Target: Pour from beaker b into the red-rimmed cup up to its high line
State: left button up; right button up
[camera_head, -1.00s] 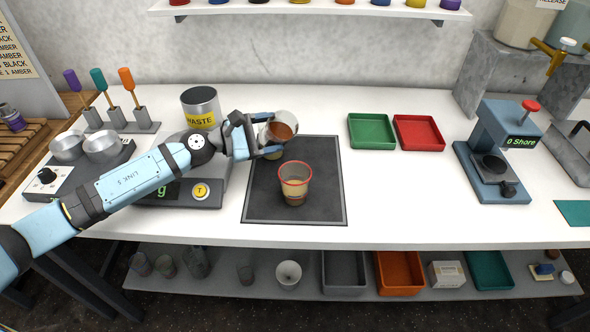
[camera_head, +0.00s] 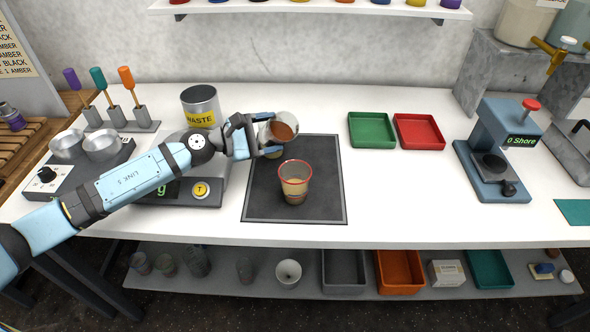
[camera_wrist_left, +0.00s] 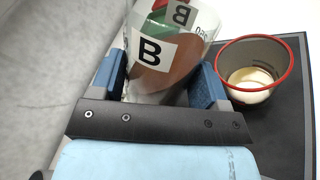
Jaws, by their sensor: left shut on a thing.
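The red-rimmed cup (camera_head: 294,186) stands upright on the dark mat. In the left wrist view the cup (camera_wrist_left: 252,108) shows a pale cream patch at its bottom and marks on its inner wall. My left gripper (camera_head: 270,136) is shut on beaker b (camera_head: 291,121), a clear beaker with reddish-brown contents. My right gripper is out of view.
The dark mat (camera_head: 330,205) has free room around the cup. The waste can (camera_head: 200,103) and a scale (camera_head: 180,193) stand left. A green tray (camera_head: 371,131) and a red tray (camera_head: 419,132) lie right, with a blue device (camera_head: 490,150) beyond them.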

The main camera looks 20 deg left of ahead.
pick_arm(q)
jog(key=shift+f+m, duration=0.3)
jog(key=shift+m, duration=0.9)
dwell(2.4)
jog(key=shift+r+m+y+p, duration=0.3)
jog(key=shift+r+m+p, duration=0.2)
jog(key=shift+m+p, duration=0.25)
dwell(1.2)
jog(key=shift+f, duration=0.1)
dwell(0.8)
